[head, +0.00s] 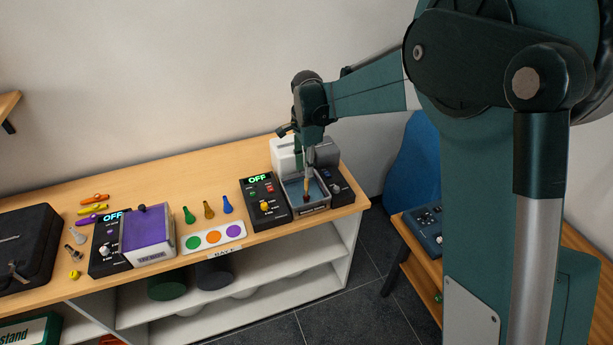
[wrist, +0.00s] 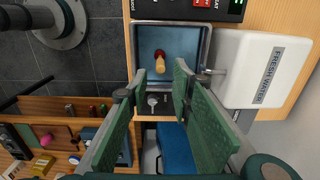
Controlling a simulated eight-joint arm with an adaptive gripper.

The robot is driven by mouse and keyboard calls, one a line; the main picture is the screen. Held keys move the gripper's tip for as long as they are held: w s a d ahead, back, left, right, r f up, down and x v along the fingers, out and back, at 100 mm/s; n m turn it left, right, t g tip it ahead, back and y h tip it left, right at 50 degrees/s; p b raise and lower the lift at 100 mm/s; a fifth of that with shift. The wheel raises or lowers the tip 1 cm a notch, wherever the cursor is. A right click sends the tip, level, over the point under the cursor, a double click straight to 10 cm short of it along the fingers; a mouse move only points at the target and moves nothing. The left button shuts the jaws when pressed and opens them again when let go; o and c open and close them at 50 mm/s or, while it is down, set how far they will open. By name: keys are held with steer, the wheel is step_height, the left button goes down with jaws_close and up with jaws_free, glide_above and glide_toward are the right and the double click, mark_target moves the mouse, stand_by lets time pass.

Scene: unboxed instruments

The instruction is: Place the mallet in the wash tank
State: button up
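The wash tank (head: 312,209) is a grey open basin at the right end of the bench; its pale blue inside (wrist: 188,40) shows in the wrist view. The mallet (wrist: 160,68), with a dark red head and a tan handle, is inside the tank's outline, its handle end towards the wrist camera. In the head view the mallet (head: 306,194) shows small and dark in the basin. My gripper (wrist: 160,84) is right above the tank, pointing down. Its two green fingers stand apart, with visible gaps either side of the handle. Whether the head touches the tank floor is unclear.
A white fresh water container (wrist: 262,68) stands behind the tank. Black control boxes (head: 263,200) flank it. Open bench shows behind the bottles.

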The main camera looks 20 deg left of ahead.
steer(key=shift+r, duration=1.5)
steer(key=shift+d, duration=0.1)
steer(key=shift+d+r, duration=0.2)
steer(key=shift+d, duration=0.05)
steer(key=s+d+r+n+t, duration=0.15)
steer(key=d+r, duration=0.35)
steer(key=d, duration=0.5)
steer(key=s+d+r+n+t+y, duration=0.1)
steer(key=s+d+r, duration=0.3)
steer(key=d, duration=0.7)
steer(key=s+d+r+n+t, duration=0.1)
steer(key=d+r+n, duration=0.1)
steer(key=d+r, duration=0.6)
steer(key=s+d+f+n+t, duration=0.1)
steer(key=s+d+f+n, duration=0.1)
steer(key=s+d, duration=0.8)
steer(key=s+d+f+n+t+h, duration=0.1)
steer(key=s+d+f+n+t, duration=0.1)
steer(key=s+d, duration=0.8)
steer(key=shift+s+d+f, duration=0.25)
steer(key=shift+d+f, duration=0.05)
steer(key=shift+d, duration=2.3)
